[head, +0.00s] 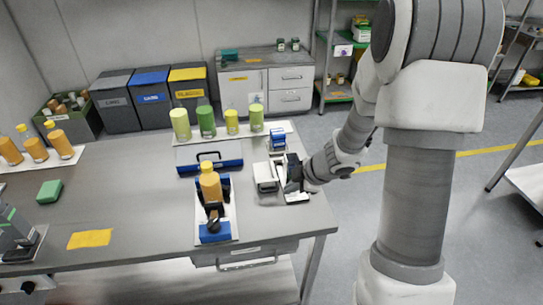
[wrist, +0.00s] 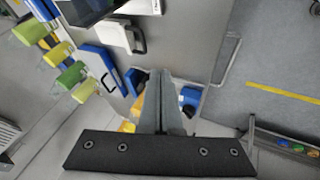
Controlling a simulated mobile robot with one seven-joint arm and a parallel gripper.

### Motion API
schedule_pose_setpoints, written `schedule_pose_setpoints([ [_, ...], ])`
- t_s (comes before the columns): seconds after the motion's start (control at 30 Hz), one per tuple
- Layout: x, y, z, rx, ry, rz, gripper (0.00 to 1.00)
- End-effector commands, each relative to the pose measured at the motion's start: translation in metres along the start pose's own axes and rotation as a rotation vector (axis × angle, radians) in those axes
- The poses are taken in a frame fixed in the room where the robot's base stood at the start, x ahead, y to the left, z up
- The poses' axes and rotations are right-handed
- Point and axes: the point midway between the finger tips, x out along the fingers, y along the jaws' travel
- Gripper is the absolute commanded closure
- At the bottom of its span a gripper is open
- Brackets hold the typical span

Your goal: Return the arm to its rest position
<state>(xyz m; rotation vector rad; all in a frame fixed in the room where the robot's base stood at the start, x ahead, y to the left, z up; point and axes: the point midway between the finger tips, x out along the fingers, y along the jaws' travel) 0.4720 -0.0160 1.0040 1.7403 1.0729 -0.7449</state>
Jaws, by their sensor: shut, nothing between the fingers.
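My gripper (head: 290,180) hangs over the right part of the grey workbench (head: 130,205), beside a small white device (head: 265,178). In the wrist view, its two grey fingers (wrist: 160,82) are together with nothing between them. To the left in the head view stands the filler stand with a blue base (head: 215,233) and black holder. An orange bottle with a yellow cap (head: 210,185) stands upright in it. My arm reaches in from the right; the gripper partly hides what lies behind it.
Several green and yellow containers (head: 207,121) stand at the bench's back edge. Orange bottles (head: 58,142), a green block (head: 50,192) and a yellow sheet (head: 89,239) are at left. Floor right of the bench is open.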

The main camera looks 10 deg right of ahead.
Motion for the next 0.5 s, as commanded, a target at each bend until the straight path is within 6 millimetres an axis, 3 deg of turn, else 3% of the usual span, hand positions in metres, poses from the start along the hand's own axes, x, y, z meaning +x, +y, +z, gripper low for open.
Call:
schedule_pose_setpoints([
  [0.17, -0.003, 0.003, 0.000, 0.005, -0.009, 0.012, 1.00],
  [0.27, -0.016, 0.018, 0.000, 0.030, -0.049, 0.066, 1.00],
  [0.37, -0.042, 0.042, 0.000, 0.092, -0.123, 0.167, 1.00],
  [0.5, -0.097, 0.070, 0.001, 0.234, -0.241, 0.332, 1.00],
])
